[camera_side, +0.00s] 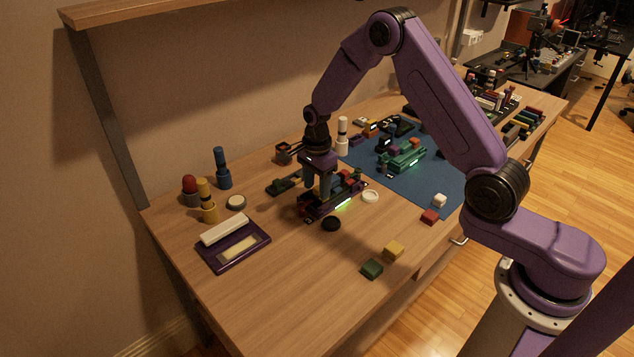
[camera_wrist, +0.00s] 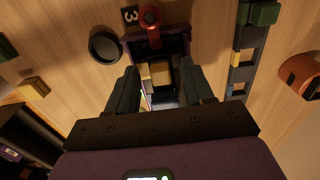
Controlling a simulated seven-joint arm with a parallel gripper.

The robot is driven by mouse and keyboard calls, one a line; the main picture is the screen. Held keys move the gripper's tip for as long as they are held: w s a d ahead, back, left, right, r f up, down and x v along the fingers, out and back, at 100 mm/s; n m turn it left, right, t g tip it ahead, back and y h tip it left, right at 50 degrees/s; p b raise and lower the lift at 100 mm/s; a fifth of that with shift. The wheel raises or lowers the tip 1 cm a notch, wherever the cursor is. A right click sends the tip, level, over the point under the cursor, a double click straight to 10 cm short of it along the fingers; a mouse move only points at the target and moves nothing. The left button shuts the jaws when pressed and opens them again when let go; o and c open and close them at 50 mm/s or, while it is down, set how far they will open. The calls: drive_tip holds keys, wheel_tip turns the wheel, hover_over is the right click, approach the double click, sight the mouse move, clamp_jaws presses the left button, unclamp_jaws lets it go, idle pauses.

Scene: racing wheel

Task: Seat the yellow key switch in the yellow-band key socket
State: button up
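In the wrist view a yellow block (camera_wrist: 160,73), which looks like the key switch, is between my fingers, inside a dark purple fixture (camera_wrist: 181,42). My gripper (camera_wrist: 160,70) has its fingers apart, with a gap visible on each side of the block. In the side view my gripper (camera_side: 322,199) points down at the dark purple fixture (camera_side: 315,208), which has a green lit strip. The fingers hide part of it. I cannot tell whether the block is seated, nor clearly make out a yellow-band socket.
A dark rail with a yellow part (camera_wrist: 236,60) runs to the right in the wrist view. Loose yellow (camera_side: 393,250) and green (camera_side: 372,268) blocks lie at the front.

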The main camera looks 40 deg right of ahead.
sight(317, 188)
drive_tip(key=shift+r, duration=0.15)
wheel_tip(317, 188, up, 17)
idle(0.5)
drive_tip(key=shift+r, duration=0.1)
drive_tip(key=s+a+r+n, duration=0.1)
drive_tip(key=s+a+n, duration=0.3)
drive_tip(key=s+n, duration=0.3)
drive_tip(key=s+a+r+n, duration=0.1)
drive_tip(key=s+a+n, duration=0.3)
drive_tip(key=s+n, duration=0.35)
drive_tip(key=s+d+f+n, duration=0.1)
drive_tip(key=s+d+n, duration=0.1)
drive_tip(key=s+n, duration=0.6)
drive_tip(key=s+d+f+n, duration=0.1)
drive_tip(key=s+d+n, duration=0.2)
drive_tip(key=s+n, duration=0.5)
drive_tip(key=s, duration=0.6)
